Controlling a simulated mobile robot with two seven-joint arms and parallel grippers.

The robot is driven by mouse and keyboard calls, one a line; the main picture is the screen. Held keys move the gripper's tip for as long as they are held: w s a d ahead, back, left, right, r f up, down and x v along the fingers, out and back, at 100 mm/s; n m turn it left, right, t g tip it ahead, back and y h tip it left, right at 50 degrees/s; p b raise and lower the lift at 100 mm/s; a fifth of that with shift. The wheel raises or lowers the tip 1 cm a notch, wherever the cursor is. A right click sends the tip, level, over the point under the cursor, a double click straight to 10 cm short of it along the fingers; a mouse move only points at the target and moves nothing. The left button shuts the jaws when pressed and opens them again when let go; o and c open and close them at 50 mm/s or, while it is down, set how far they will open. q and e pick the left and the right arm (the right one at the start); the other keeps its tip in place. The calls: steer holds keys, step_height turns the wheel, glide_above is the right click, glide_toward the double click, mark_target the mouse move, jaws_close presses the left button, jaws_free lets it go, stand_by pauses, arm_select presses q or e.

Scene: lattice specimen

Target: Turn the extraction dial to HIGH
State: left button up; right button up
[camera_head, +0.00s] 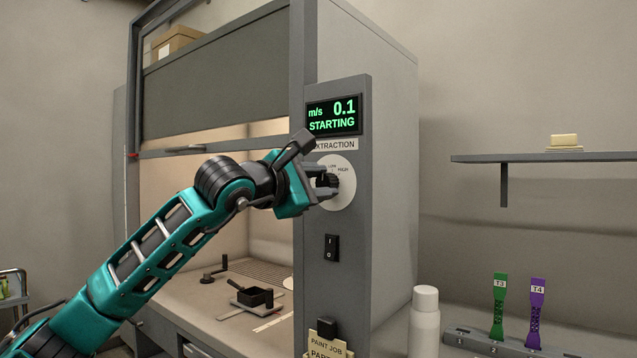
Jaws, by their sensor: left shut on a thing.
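The extraction dial (344,192) is a round white plate with a dark knob on the grey front post of the fume hood, under an EXTRACTION label. The marks LOW and HIGH seem to be printed along its upper edge. My left gripper (326,182) comes in from the left and is shut on the dial's dark knob. The fingers hide part of the knob, and I cannot tell where its pointer stands. The display (334,115) above reads m/s 0.1 STARTING in green. My right gripper is not in view.
A rocker switch (332,248) sits below the dial. The hood's sash (215,85) is raised above my arm. A white bottle (424,325), a green strip (499,300) and a purple strip (536,305) stand at the right.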

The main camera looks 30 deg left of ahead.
arm_select(q)
steer(key=m, duration=0.3)
steer(key=shift+m, duration=0.3)
steer(key=m+p, duration=0.1)
steer(key=m, duration=0.2)
steer(key=shift+m, duration=0.3)
steer(key=shift+f+m, duration=0.1)
steer(key=shift+m, duration=0.4)
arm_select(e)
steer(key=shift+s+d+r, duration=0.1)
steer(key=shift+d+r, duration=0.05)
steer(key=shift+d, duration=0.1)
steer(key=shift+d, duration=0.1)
arm_select(q)
steer(key=o, duration=1)
steer(key=shift+o, duration=0.2)
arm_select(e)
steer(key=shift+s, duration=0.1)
